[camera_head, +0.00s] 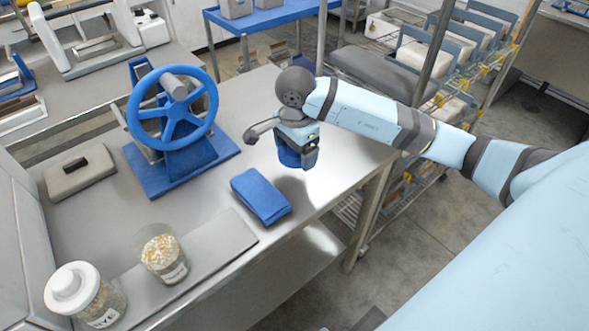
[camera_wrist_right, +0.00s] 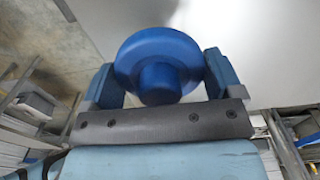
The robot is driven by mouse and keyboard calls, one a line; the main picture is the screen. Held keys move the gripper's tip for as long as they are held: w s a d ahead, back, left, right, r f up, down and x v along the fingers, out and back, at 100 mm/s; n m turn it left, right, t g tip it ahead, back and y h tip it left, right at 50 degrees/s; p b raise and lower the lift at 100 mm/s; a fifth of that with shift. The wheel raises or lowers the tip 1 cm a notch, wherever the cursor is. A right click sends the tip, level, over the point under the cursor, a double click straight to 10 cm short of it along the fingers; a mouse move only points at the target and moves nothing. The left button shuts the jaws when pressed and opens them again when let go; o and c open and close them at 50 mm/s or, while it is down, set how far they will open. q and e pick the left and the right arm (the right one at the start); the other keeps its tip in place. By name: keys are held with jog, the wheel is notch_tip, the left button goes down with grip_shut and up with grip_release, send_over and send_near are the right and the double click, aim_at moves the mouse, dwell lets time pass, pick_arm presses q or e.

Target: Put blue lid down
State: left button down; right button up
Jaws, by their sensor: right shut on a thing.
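My right gripper (camera_head: 298,158) hangs over the right part of the grey steel table (camera_head: 235,140), pointing down. In the right wrist view, its two blue fingers are shut on the round blue lid (camera_wrist_right: 158,50), one on each side of its knob. In the head view the lid is hard to tell apart from the blue fingers. It appears to be held above the table top. An open glass jar of grain (camera_head: 160,253) stands near the table's front edge. My left gripper is not in view.
A blue handwheel device (camera_head: 180,165) stands left of the arm. A folded blue cloth (camera_head: 260,195) lies near the front edge. A white-lidded jar labelled RYE (camera_head: 82,293), a grey mat (camera_head: 215,240) and a grey slab with dark handle (camera_head: 80,178) are also here. Bare table lies behind the cloth.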

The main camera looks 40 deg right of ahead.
aim_at(295, 178)
notch_tip(295, 178, down, 4)
jog(key=shift+r, duration=0.25)
notch_tip(295, 178, down, 3)
jog(key=shift+f, duration=0.15)
jog(key=shift+f, duration=0.2)
jog(key=o, duration=0.7)
jog(key=shift+r, duration=0.1)
